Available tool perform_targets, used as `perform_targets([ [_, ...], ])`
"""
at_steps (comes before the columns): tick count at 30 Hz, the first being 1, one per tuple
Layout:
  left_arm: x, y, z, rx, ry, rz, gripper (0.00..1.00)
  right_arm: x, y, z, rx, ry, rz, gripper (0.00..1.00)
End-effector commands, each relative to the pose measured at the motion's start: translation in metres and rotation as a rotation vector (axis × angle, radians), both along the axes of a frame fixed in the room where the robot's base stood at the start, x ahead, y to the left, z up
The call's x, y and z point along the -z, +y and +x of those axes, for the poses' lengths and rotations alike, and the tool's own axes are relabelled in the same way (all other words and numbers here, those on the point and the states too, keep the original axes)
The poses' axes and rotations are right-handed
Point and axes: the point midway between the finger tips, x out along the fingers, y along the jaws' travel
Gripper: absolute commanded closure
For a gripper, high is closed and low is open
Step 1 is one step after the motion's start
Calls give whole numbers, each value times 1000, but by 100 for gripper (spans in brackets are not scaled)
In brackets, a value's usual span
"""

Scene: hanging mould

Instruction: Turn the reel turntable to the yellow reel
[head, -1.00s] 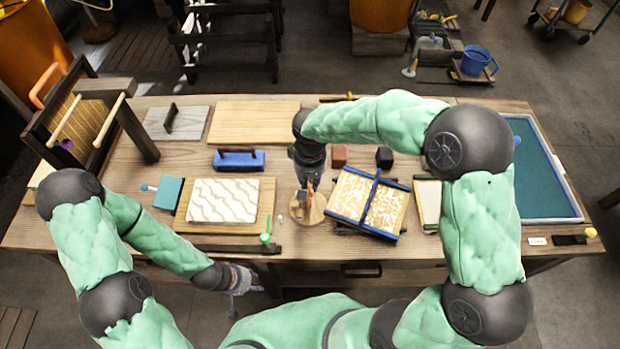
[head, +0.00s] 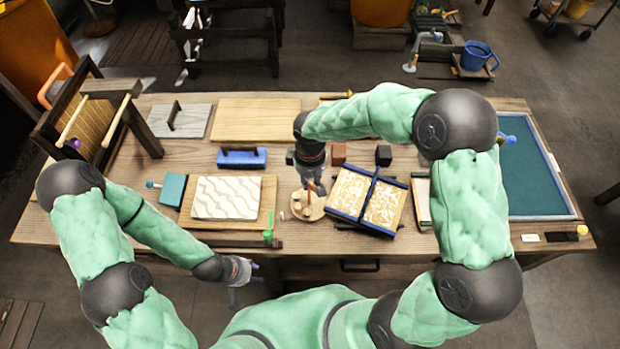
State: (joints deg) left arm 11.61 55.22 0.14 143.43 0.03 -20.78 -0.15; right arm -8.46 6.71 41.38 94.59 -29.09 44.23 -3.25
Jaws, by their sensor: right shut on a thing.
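The reel turntable (head: 300,211) is a small round wooden disc on the bench, left of the blue-framed mould. Small pale reels (head: 297,197) stand on its left side. A reddish-orange upright piece shows at its middle. I cannot pick out the yellow reel for sure. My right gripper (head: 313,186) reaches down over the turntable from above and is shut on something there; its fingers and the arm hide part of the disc. My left gripper (head: 238,283) hangs in front of the bench's front edge, away from the turntable; its fingers are too small to read.
A blue-framed mould (head: 368,201) stands close right of the turntable. A white wavy slab (head: 226,197) on a board lies to the left. A teal tray (head: 535,170) is at the right.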

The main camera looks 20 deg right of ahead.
Motion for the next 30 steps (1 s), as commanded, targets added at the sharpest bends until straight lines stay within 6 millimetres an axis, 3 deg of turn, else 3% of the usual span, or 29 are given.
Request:
perform_targets([
  [8, 0, 0, 0, 0, 0, 0, 60, 1, 0, -1, -1, 3, -1, 100],
  [9, 0, 0, 0, 0, 0, 0, 60, 1, 0, -1, -1, 3, -1, 75],
  [11, 0, 0, 0, 0, 0, 0, 60, 1, 0, -1, 0, 3, -1, 58],
  [12, 0, 0, 0, 0, 0, 0, 60, 1, 0, -1, 0, 2, 0, 56],
  [23, 0, 0, 0, 0, 0, 0, 60, -3, 0, 0, 0, -1, 0, 56],
  [30, 0, 0, 0, 0, 0, 0, 60, -36, 0, 1, 0, -4, 1, 56],
])
